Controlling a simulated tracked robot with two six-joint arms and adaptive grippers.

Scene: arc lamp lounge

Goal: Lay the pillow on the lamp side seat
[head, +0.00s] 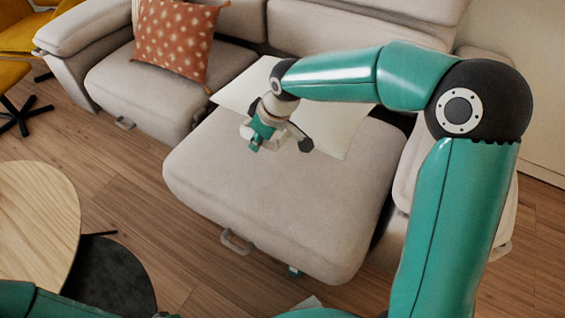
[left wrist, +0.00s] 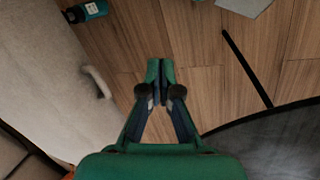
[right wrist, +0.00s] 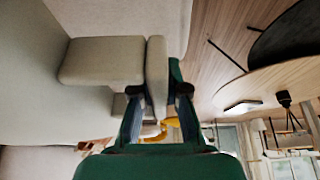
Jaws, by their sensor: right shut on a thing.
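The orange pillow (head: 176,38) with pale dots leans upright against the backrest on the left sofa seat. My right gripper (head: 258,138) is above the near right seat, well to the right of the pillow. It is shut on a pale handle-like piece (right wrist: 156,72). This piece seems joined to a flat white panel (head: 345,125) behind the gripper, over the same seat; I cannot tell whether the panel touches the cushion. My left gripper (left wrist: 160,72) is shut and empty above the wooden floor. No lamp shows clearly.
The near right seat (head: 285,215) has bare cushion in front. A wooden round table (head: 35,225) and a dark lower one (head: 120,275) stand at left. A small teal object (head: 293,271) is by the seat's front. A yellow chair (head: 18,35) is far left.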

